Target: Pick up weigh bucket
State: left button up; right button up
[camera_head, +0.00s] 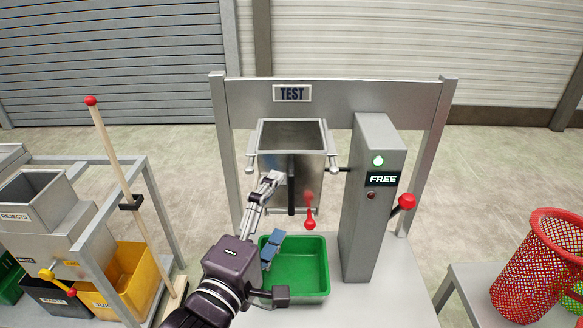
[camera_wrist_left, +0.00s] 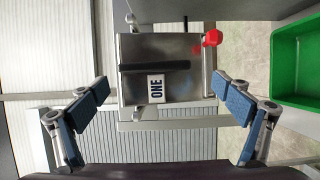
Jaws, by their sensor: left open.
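The weigh bucket (camera_head: 308,168) is a grey metal, open-topped box hanging in the frame marked TEST. A dark upright bar runs down its front, and a red-knobbed lever (camera_head: 310,222) hangs at its lower right. In the left wrist view the bucket (camera_wrist_left: 140,60) shows a label reading ONE, the dark bar and the red knob (camera_wrist_left: 212,38). My left gripper (camera_head: 277,207) is open and empty in front of the bucket, its blue-padded fingers spread wide. In the wrist view the bucket lies ahead, between the two fingers. My right gripper is not in view.
A green tray (camera_head: 318,290) sits on the table below the bucket. A grey post (camera_head: 360,220) with a FREE display and red-knobbed lever stands right. A reject chute (camera_head: 60,225), yellow bin (camera_head: 135,290) and red-topped pole (camera_head: 108,140) are left. A red mesh basket (camera_head: 540,270) is right.

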aim_at(286, 189)
pick_arm(q)
jog(key=x, duration=0.1)
jog(key=p+x, duration=0.1)
jog(key=x, duration=0.1)
jog(key=p+x, duration=0.1)
jog(key=shift+w+r, duration=0.35)
jog(key=shift+w, duration=0.05)
jog(key=shift+s, duration=0.1)
jog(key=c, duration=1.6)
jog(key=shift+r, duration=0.15)
jog(key=shift+c, duration=0.8)
